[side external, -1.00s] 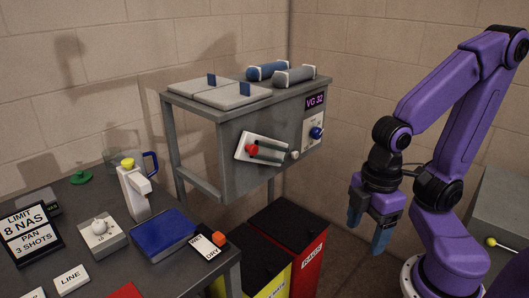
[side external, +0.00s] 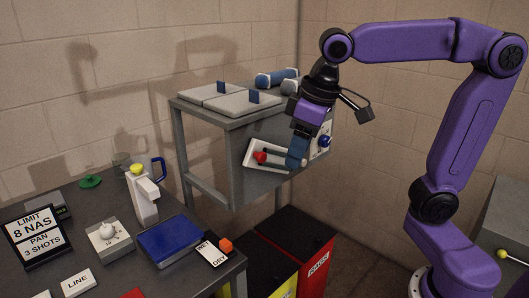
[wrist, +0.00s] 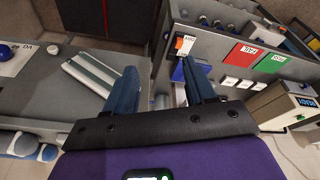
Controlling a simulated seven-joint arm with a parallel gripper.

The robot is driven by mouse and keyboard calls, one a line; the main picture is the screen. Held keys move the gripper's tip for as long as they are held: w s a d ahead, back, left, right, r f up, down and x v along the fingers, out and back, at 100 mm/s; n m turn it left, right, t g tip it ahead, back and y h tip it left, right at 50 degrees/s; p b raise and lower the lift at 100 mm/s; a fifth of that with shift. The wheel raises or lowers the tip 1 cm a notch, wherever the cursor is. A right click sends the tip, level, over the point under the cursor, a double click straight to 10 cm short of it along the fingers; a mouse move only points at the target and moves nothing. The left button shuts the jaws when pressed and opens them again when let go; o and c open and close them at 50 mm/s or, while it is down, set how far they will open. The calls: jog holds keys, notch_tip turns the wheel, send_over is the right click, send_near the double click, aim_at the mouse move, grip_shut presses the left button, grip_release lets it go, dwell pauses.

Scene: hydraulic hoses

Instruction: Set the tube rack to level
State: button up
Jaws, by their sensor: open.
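I see no separate part that I can surely name as the tube rack. A tilted white plate (side external: 252,146) with a red knob (side external: 260,157) and dark bars is on the front of the grey cabinet (side external: 222,165). In the wrist view a plate with pale and green bars (wrist: 92,72) lies left of my fingers; it appears to be the same plate. My gripper (side external: 297,153) points down in front of the plate's right part and hides some of it. In the wrist view my gripper (wrist: 160,88) is open, with nothing between its fingers.
A blue knob (side external: 324,140) is on the cabinet's right front. Grey lids (side external: 228,97) and a blue roll (side external: 276,77) are on top. A red bin (side external: 305,240) stands below. The bench (side external: 115,275) at left holds a jug, a blue tray and signs.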

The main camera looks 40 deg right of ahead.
jog(key=w+d+r+m+t, duration=0.2)
jog(key=w+d+r+m, duration=0.2)
jog(key=w+r, duration=0.3)
send_near(263, 154)
jog(key=shift+m+h, duration=0.4)
jog(key=x, duration=0.9)
jog(key=shift+a+f, duration=0.1)
jog(key=shift+a, duration=0.2)
grip_shut()
